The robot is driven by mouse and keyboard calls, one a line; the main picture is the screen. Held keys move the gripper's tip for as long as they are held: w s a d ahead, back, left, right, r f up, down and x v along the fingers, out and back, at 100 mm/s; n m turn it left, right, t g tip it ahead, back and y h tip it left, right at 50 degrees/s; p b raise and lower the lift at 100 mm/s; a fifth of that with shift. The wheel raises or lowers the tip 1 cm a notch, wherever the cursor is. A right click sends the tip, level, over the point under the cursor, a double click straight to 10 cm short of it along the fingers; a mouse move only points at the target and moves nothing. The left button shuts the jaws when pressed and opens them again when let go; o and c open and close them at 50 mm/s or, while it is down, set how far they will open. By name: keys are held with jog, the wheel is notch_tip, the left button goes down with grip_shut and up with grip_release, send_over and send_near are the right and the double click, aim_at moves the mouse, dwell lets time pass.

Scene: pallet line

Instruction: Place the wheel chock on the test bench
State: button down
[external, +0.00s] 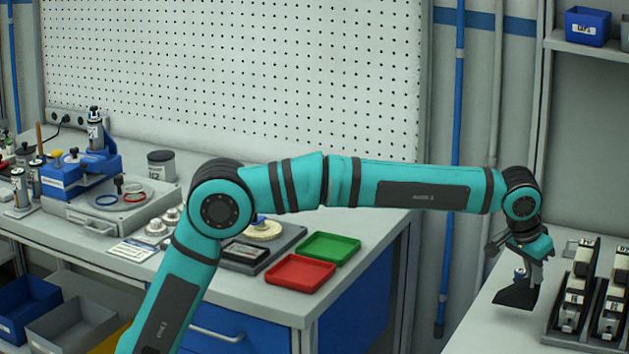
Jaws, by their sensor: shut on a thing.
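My gripper (522,268) is at the right of the external view, pointing down over a white-topped table (478,322). It is shut on a black wedge-shaped piece, the wheel chock (516,294). The chock is low over this table; I cannot tell whether it touches the top. A larger bench (290,306) with a light top and blue drawers stands at the left and middle. Nothing in view is labelled as the test bench, so I cannot tell which surface it is.
A dark rack (552,343) with several black and white units stands just right of the chock. The left bench carries a red tray (300,273), a green tray (329,247), and a blue device (80,174). The right table's near left part is clear.

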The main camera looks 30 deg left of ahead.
aim_at(530, 285)
jog(key=shift+f, duration=2.3)
jog(key=shift+f, duration=0.1)
jog(key=c, duration=1.5)
grip_release()
jog(key=v, duration=1.2)
jog(key=shift+w, duration=0.1)
